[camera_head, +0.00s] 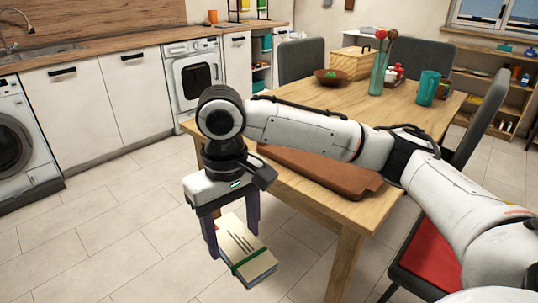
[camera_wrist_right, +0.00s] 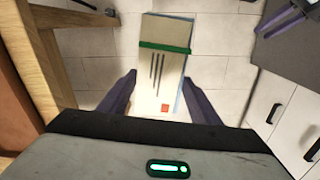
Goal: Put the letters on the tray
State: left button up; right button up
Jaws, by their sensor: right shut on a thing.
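The letters (camera_head: 246,254) are a bundle of cream and white envelopes with a green band. My right gripper (camera_head: 232,236) is shut on them and holds them over the floor, left of the table's near corner. In the right wrist view the letters (camera_wrist_right: 165,65) lie between the two fingers (camera_wrist_right: 159,82), with dark lines and a red stamp mark showing. The brown tray (camera_head: 318,178) lies on the table, partly hidden behind my right arm. No letters show on its visible part. A dark purple finger-like part, likely my left gripper (camera_wrist_right: 282,18), shows at the wrist view's top right; its opening is unclear.
The wooden table (camera_head: 292,192) also holds a wooden box (camera_head: 352,63), a bowl (camera_head: 332,76), a vase (camera_head: 377,75) and a teal cup (camera_head: 428,88). Chairs surround it; one with a red seat (camera_head: 436,262) is at the right. Open tiled floor lies left, before white cabinets (camera_head: 70,110).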

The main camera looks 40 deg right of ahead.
aim_at(341, 170)
jog(key=u, duration=0.05)
jog(key=k, duration=0.85)
jog(key=z, duration=1)
jog(key=i, duration=0.3)
